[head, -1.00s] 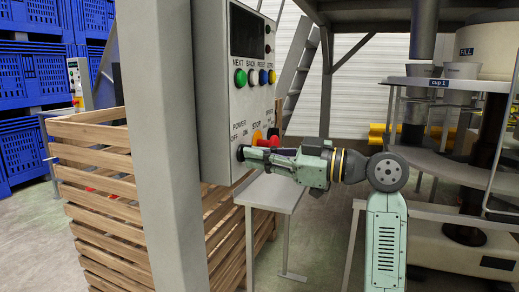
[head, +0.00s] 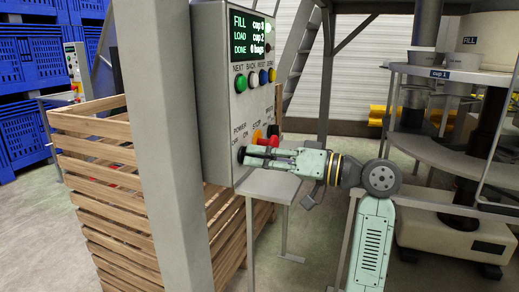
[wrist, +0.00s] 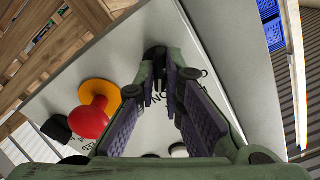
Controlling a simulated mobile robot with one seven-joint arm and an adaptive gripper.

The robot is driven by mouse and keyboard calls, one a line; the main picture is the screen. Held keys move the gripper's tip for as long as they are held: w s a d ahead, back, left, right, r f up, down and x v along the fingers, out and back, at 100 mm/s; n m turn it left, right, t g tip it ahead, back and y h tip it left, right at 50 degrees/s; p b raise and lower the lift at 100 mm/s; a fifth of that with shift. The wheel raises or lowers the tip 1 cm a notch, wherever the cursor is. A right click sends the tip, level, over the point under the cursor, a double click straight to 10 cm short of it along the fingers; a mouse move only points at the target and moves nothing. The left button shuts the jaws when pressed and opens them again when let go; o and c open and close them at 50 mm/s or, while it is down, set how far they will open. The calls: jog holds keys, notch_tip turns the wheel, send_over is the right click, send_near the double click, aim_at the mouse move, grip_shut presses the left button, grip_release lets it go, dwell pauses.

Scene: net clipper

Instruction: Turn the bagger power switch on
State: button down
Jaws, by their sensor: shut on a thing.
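The bagger power switch (head: 241,155) is a black knob at the lower left of the grey control box, with POWER, OFF and ON lettering above it. My gripper (head: 254,157) reaches it from the right and is shut on it, hiding part of the knob. In the wrist view my gripper (wrist: 160,78) has its purple-padded fingers around the black knob (wrist: 156,54). The knob's exact angle is hard to tell. The box's display (head: 250,38) is lit, with green FILL, LOAD and DONE lines.
A red stop button (head: 268,141) on a yellow base sits right beside my gripper. Green, blue and other buttons (head: 240,83) lie above. A grey post (head: 150,130) and wooden crate (head: 100,160) stand left. A small table (head: 272,185) is below, the bagger (head: 440,150) at right.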

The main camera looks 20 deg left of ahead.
jog(key=shift+m+p, duration=0.65)
jog(key=shift+m, duration=0.55)
jog(key=c, duration=1.7)
grip_release()
jog(key=shift+d, duration=0.1)
jog(key=d, duration=1.2)
jog(key=shift+s, duration=0.25)
